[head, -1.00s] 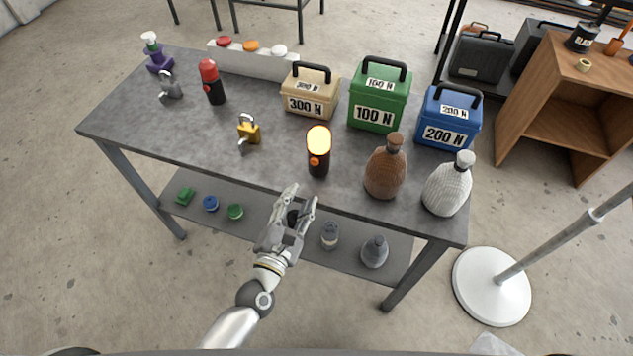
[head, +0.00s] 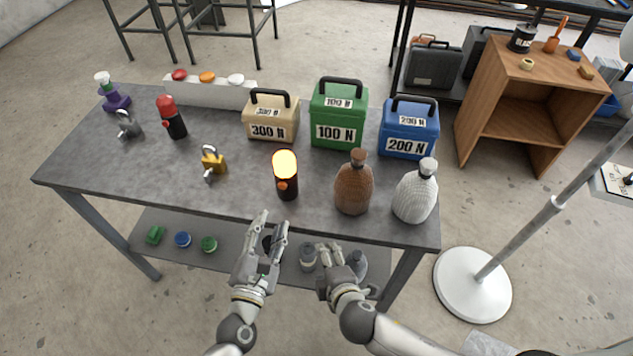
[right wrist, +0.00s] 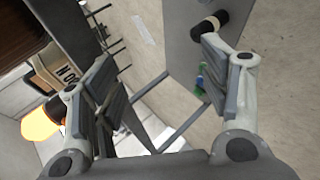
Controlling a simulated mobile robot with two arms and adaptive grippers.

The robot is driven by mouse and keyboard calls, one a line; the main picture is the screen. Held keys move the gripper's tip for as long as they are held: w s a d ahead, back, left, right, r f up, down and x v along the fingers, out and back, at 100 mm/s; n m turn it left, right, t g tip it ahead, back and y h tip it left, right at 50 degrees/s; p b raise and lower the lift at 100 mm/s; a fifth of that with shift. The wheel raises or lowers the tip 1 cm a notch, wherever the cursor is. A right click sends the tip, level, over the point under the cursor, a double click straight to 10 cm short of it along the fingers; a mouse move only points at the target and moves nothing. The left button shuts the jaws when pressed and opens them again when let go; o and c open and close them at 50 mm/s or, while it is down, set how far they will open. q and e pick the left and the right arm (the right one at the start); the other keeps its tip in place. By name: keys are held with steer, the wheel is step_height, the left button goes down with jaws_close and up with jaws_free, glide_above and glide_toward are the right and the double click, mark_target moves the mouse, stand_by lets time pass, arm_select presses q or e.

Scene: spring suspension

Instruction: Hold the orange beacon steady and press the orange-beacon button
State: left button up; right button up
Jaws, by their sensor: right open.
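The orange beacon (head: 286,162) stands upright near the table's front edge, its top glowing over a black body. A small orange button (head: 283,186) shows on its body. In the right wrist view its glowing top (right wrist: 40,124) is at the left, partly behind a finger. My left gripper (head: 273,219) is open and empty, in front of the table edge and just below the beacon in the picture. My right gripper (head: 330,248) is open and empty, in front of the table, lower and right of the beacon. Neither gripper touches the beacon.
A brown bottle (head: 353,185) and a white bottle (head: 415,194) stand right of the beacon. A yellow padlock (head: 212,162) and a red-topped beacon (head: 171,118) stand to its left. Labelled weight boxes (head: 338,115) and a white panel (head: 212,92) with coloured discs stand behind.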

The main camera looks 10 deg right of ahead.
steer(key=w+a+r+n+t+y, duration=0.1)
steer(key=w+r+n+t, duration=0.2)
steer(key=r, duration=0.4)
steer(key=w+a+r+n+t+y, duration=0.15)
steer(key=r+n, duration=0.25)
steer(key=r, duration=0.4)
steer(key=n+y, duration=0.7)
steer(key=n, duration=1.1)
glide_toward(291, 163)
steer(key=x, duration=0.2)
steer(key=shift+h, duration=0.25)
steer(key=x, duration=1)
steer(key=shift+w+a+r, duration=0.15)
steer(key=shift+a, duration=0.05)
steer(key=c, duration=1.2)
arm_select(q)
jaws_close()
